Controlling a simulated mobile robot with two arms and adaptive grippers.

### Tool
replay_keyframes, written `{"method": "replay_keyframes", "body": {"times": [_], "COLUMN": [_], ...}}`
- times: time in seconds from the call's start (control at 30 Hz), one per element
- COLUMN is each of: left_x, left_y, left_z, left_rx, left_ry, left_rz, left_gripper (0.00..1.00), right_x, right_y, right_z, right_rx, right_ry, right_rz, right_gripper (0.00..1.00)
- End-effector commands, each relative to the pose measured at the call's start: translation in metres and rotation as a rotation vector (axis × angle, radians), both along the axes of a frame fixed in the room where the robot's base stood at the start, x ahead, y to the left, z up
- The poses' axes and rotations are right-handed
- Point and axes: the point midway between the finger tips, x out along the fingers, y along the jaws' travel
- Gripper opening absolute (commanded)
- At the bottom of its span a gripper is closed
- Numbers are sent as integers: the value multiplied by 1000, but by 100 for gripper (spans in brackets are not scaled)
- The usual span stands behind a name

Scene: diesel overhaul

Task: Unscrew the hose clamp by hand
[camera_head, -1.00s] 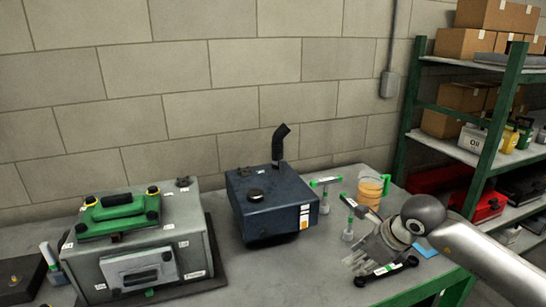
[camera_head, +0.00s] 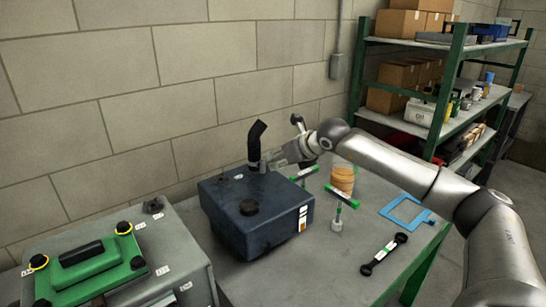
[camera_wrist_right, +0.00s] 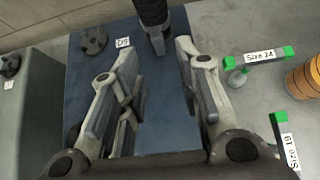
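A black angled hose (camera_head: 256,143) stands on the back of the dark blue tank (camera_head: 240,220). A small grey piece (camera_wrist_right: 158,44), possibly the hose clamp, shows by the hose's lower end in the right wrist view. The clamp's details are too small to tell. My right gripper (camera_head: 274,158) is beside the hose's lower part, coming from the right. In the right wrist view its two fingers (camera_wrist_right: 158,62) are apart, above the tank top, with the hose (camera_wrist_right: 151,12) ahead between their tips. Nothing is visibly held. My left gripper is not in view.
T-handled tools labelled Size 24 (camera_wrist_right: 258,57) and Size 19 (camera_wrist_right: 287,141) stand right of the tank, near an orange jar (camera_head: 342,180). A black wrench (camera_head: 384,254) and blue frame (camera_head: 394,206) lie on the bench. A grey box (camera_head: 180,250) stands left.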

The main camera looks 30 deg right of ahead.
Motion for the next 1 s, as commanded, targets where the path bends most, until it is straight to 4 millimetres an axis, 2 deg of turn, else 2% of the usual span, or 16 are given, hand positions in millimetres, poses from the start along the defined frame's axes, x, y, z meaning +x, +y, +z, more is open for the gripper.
{"method": "replay_keyframes", "body": {"times": [0.17, 0.37, 0.53, 0.7, 1.0], "left_x": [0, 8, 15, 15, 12], "left_y": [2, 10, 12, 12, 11], "left_z": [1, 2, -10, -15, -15], "left_rx": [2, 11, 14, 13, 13], "left_ry": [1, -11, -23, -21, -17], "left_rz": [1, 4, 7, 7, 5], "left_gripper": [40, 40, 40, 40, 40], "right_x": [17, 36, 50, 58, 61], "right_y": [3, 4, 6, 6, 6], "right_z": [-13, -28, -41, -46, -46], "right_rx": [2, 0, 0, 0, -2], "right_ry": [1, 1, -1, 0, 1], "right_rz": [2, 1, 2, 3, 3], "right_gripper": [31, 31, 31, 31, 31]}}
